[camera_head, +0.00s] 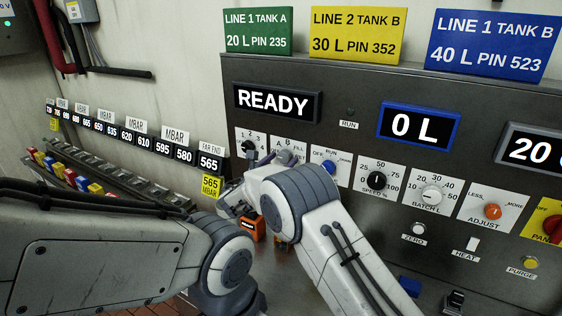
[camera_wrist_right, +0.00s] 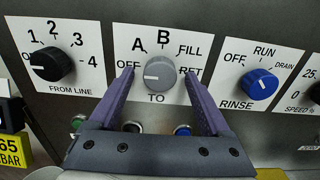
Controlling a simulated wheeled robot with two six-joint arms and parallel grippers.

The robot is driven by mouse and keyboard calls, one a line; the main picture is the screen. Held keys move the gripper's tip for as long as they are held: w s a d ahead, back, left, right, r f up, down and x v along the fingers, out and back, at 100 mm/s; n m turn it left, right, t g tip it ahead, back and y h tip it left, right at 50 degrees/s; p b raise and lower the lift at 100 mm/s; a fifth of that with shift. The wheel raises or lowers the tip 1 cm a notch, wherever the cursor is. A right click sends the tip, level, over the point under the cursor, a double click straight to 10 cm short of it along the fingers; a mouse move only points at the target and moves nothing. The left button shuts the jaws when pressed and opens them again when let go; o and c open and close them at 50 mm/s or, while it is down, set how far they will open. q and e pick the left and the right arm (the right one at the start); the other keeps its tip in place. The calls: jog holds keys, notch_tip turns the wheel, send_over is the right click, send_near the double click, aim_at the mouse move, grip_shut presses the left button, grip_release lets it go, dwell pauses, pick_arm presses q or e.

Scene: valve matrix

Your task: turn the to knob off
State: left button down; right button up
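The TO knob (camera_wrist_right: 160,73) is round and grey on a white plate marked OFF, A, B, FILL and RET. Its white line points left, roughly towards OFF. My right gripper (camera_wrist_right: 159,79) is open in the right wrist view, with one purple finger on each side of the knob. Gaps seem to show between the fingers and the knob, but I cannot tell whether they touch.
The black FROM LINE knob (camera_wrist_right: 52,64) is left of the TO plate, and the blue RINSE knob (camera_wrist_right: 261,84) is right of it. A black SPEED knob (camera_head: 376,180) and white BATCH knob (camera_head: 431,193) lie farther right. The READY display (camera_head: 277,102) is above.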

jog(key=b+v, duration=0.4)
jog(key=v, duration=0.6)
jog(key=shift+s+a, duration=0.15)
jog(key=shift+s, duration=0.05)
